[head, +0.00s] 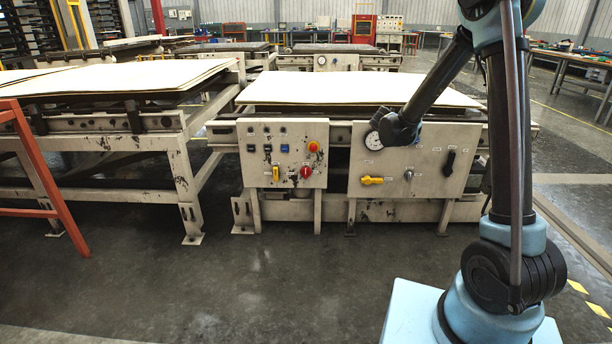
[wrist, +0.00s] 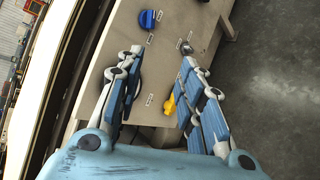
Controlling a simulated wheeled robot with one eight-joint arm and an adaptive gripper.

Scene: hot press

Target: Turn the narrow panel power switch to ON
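The narrow panel (head: 282,153) is the left of two pale, worn panels on the press front. Low on it are a yellow handle (head: 276,173) and a red rotary knob (head: 306,172); labels are too small to read, so I cannot tell which is the power switch. My gripper (wrist: 160,62) is open and empty, its fingers spread in front of the wider right panel (head: 430,160). In the head view my arm's end hides the fingers. The wrist view shows the wide panel's yellow handle (wrist: 170,105), grey knob (wrist: 186,47) and blue knob (wrist: 148,18).
A red-yellow button (head: 314,147) sits higher on the narrow panel. A round gauge (head: 373,141) is beside my arm's end. Pale sheets (head: 350,89) lie on the press table above. The floor (head: 250,280) in front is clear. An orange frame (head: 48,170) stands at left.

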